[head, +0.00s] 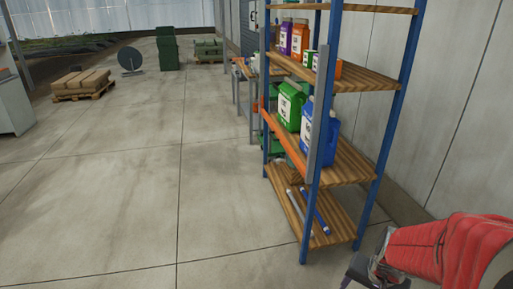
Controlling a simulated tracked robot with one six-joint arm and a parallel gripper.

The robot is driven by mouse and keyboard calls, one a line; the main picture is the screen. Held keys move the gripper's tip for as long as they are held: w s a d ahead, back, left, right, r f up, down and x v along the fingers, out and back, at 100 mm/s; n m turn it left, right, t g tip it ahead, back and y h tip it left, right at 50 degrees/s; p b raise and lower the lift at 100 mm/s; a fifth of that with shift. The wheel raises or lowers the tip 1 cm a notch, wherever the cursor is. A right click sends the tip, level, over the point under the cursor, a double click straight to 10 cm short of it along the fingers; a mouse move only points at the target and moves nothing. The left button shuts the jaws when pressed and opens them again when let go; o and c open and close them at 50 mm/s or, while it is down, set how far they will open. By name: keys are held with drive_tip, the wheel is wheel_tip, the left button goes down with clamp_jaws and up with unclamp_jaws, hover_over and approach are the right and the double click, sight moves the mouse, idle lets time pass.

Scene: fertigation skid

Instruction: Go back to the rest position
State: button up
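My arm (440,248), in a red sleeve, reaches into the lower right corner of the head view. A dark and silvery part (378,270) at its left end runs out of the bottom edge. No gripper fingers show, so I cannot see whether my gripper is open, shut or holding anything. The arm shows in front of the floor and wall, to the right of the shelf rack's foot.
A shelf rack with blue posts (392,110) stands close ahead, holding a blue canister (328,128), a green canister (289,106) and pipes (315,212). A concrete wall (470,110) is at right. Open floor (110,190) lies left; a loaded pallet (85,92) stands farther back.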

drive_tip(key=s+a+r+n+t, duration=0.1)
drive_tip(key=s+a+r+n, duration=0.2)
drive_tip(key=a+r, duration=0.4)
drive_tip(key=s+a+r+n+t, duration=0.2)
drive_tip(key=a+r, duration=0.5)
drive_tip(key=r, duration=0.4)
drive_tip(key=s+n, duration=0.1)
drive_tip(key=n, duration=0.1)
drive_tip(key=shift+r+n, duration=0.2)
drive_tip(key=shift+n, duration=0.1)
drive_tip(key=shift+a, duration=0.1)
drive_tip(key=shift+c, duration=0.6)
